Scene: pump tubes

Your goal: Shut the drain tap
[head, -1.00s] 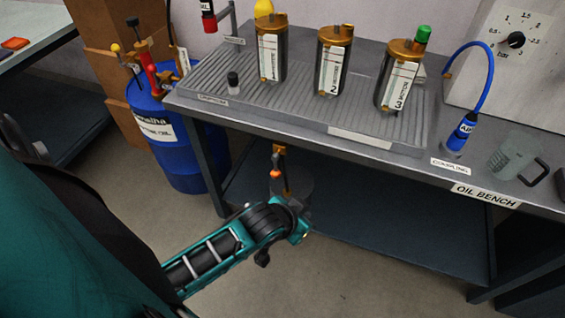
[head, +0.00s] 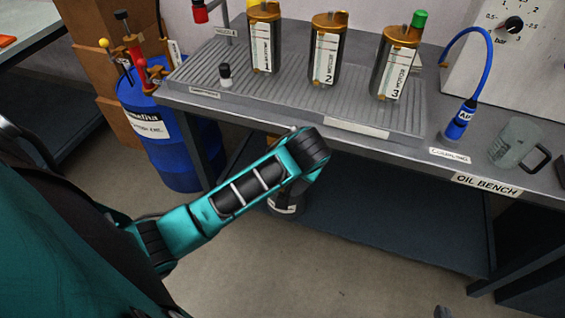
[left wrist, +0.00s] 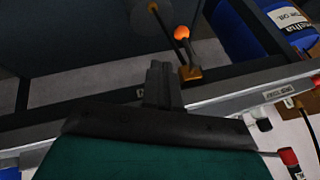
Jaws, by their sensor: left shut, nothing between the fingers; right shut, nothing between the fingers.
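The drain tap shows in the left wrist view, where the bench appears upside down. It has a brass body (left wrist: 190,73) at the bench's underside, a thin spout pipe, and a lever with an orange knob (left wrist: 182,33). The lever lies close beside the pipe, pointing away from the bench. My left gripper (left wrist: 160,70) is shut and empty, apart from the tap and to its left in that view. In the head view my left arm hides the tap and the left gripper. Only a grey tip of my right gripper (head: 442,312) shows at the bottom edge.
The oil bench (head: 400,157) carries labelled canisters on a ribbed tray (head: 300,110), a blue coupling hose (head: 490,75) and a clear jug (head: 515,142). A blue drum (head: 190,150) stands left of the bench leg.

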